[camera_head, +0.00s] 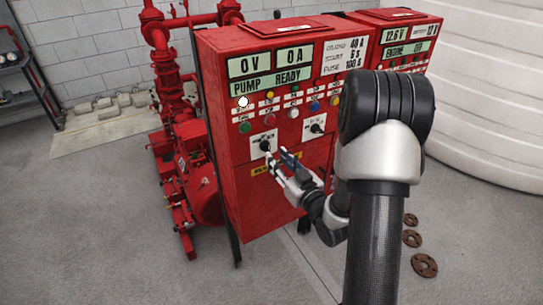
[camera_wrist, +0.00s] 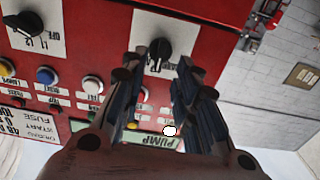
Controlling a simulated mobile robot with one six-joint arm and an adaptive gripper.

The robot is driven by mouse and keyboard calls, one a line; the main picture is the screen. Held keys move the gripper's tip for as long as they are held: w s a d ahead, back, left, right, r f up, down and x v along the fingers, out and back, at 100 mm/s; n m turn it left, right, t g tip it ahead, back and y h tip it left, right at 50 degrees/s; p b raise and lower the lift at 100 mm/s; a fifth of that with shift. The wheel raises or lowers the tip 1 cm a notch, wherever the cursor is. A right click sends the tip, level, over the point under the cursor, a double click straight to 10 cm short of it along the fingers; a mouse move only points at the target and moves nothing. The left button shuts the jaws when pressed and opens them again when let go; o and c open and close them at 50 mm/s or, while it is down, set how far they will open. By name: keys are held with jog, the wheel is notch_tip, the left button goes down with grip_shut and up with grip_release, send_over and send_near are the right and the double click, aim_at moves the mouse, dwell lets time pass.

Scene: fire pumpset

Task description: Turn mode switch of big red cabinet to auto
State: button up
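The big red cabinet (camera_head: 250,205) stands in the middle of the head view, with "0 V", "0 A" and "PUMP READY" displays. Its mode switch (camera_head: 265,146) is a black knob on a white plate at the lower left of the panel. In the wrist view, which is upside down, the knob (camera_wrist: 158,50) sits between and just beyond the fingertips. My gripper (camera_head: 277,156) is at the panel, just right of and below the knob. In the wrist view my gripper (camera_wrist: 162,60) is open, with a clear gap between the fingers. Contact with the knob cannot be told.
A second black knob (camera_head: 316,126) is to the right on the same panel. Coloured buttons and lamps (camera_head: 293,113) lie above the knobs. A second red cabinet (camera_head: 404,50) stands behind at right. A red pump (camera_head: 205,190) is at left. Rusty flanges (camera_head: 424,265) lie on the floor.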

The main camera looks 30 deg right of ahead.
aim_at(269, 149)
jog(key=shift+w+a, duration=0.1)
jog(key=shift+w, duration=2.2)
grip_shut()
